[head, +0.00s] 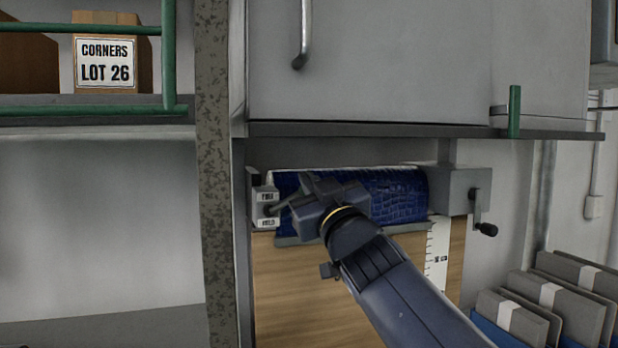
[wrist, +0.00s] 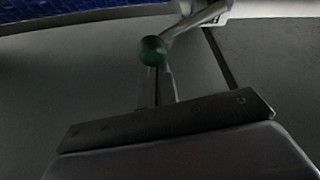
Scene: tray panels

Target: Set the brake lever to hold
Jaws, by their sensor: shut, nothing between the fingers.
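The brake lever shows in the wrist view as a pale arm with a round green knob (wrist: 152,50), coming from the upper right. My gripper (wrist: 157,75) is shut and empty, its fingertips at or just under the knob; I cannot tell if they touch. In the head view my gripper (head: 284,206) is at the left end of the blue roll, beside a bracket with an upper label (head: 267,196), probably FREE, and a lower HOLD label (head: 266,222). My gripper hides the knob there, so I cannot tell at which label the lever stands.
The blue roll (head: 395,192) hangs below a grey cabinet (head: 370,65), with a crank handle (head: 486,229) at its right end. A speckled post (head: 213,180) stands close on the left. Grey folders (head: 548,294) stand at the lower right.

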